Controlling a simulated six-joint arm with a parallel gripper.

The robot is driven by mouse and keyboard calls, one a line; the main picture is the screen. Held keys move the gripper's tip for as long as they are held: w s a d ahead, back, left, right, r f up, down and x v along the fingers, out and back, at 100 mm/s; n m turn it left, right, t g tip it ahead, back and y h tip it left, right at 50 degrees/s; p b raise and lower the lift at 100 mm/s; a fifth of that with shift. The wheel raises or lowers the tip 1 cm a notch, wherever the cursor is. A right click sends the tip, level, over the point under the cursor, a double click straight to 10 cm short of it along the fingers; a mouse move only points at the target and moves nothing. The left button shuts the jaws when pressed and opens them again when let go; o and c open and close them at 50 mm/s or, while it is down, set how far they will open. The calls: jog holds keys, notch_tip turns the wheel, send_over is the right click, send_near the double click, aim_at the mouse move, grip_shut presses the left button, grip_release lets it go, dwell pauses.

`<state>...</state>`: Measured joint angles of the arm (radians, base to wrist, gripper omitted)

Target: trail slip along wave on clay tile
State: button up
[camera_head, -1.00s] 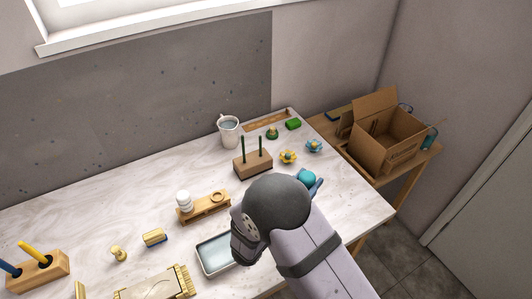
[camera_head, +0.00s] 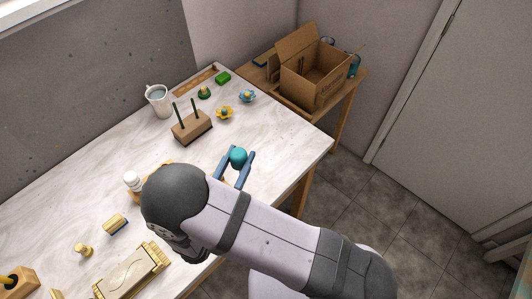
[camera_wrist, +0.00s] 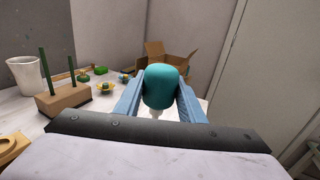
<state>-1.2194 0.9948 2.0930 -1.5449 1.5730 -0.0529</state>
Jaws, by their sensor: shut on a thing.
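My gripper (camera_head: 238,160) is shut on a teal rounded bulb (camera_head: 238,157), the slip trailer, held between two blue fingers. In the wrist view the bulb (camera_wrist: 161,87) sits between the fingers with a pale nozzle pointing down. In the head view it appears over the right part of the table; its height above the surface is hard to tell. The clay tile (camera_head: 128,272) is a beige slab in a ribbed yellowish frame at the lower left, apart from the gripper. A wave line on it is too faint to make out. My arm hides the table beside the tile.
A wooden block with two green rods (camera_head: 191,127), a white mug (camera_head: 158,99) and small flower-shaped pieces (camera_head: 224,113) stand at the back. A white bottle (camera_head: 132,182) and a brush-like block (camera_head: 115,223) are at left. A cardboard box (camera_head: 313,80) sits on a side table.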

jog(key=s+a+f+n+t+y+b, duration=0.1)
jog(key=s+a+n+y+b, duration=0.15)
jog(key=a, duration=0.35)
jog(key=s+a+f+n+y+b, duration=0.1)
jog(key=s+a+f+y+b, duration=0.15)
jog(key=a, duration=0.25)
jog(key=s+a+r+n+g+y+b, duration=0.1)
jog(key=s+a+n+g+y+b, duration=0.3)
jog(key=s+a+y, duration=0.4)
jog(key=s+a+r+n+g+y+b, duration=0.2)
jog(key=s+a+n+g+y+b, duration=0.2)
jog(key=s+a+n+y, duration=0.5)
jog(key=s+a+b, duration=0.2)
jog(key=s+a, duration=0.3)
jog(key=s, duration=0.4)
jog(key=shift+s+a+g, duration=0.2)
jog(key=shift+a+g, duration=0.1)
jog(key=shift+a, duration=0.05)
jog(key=shift+d+f+b, duration=0.1)
jog(key=shift+b, duration=0.25)
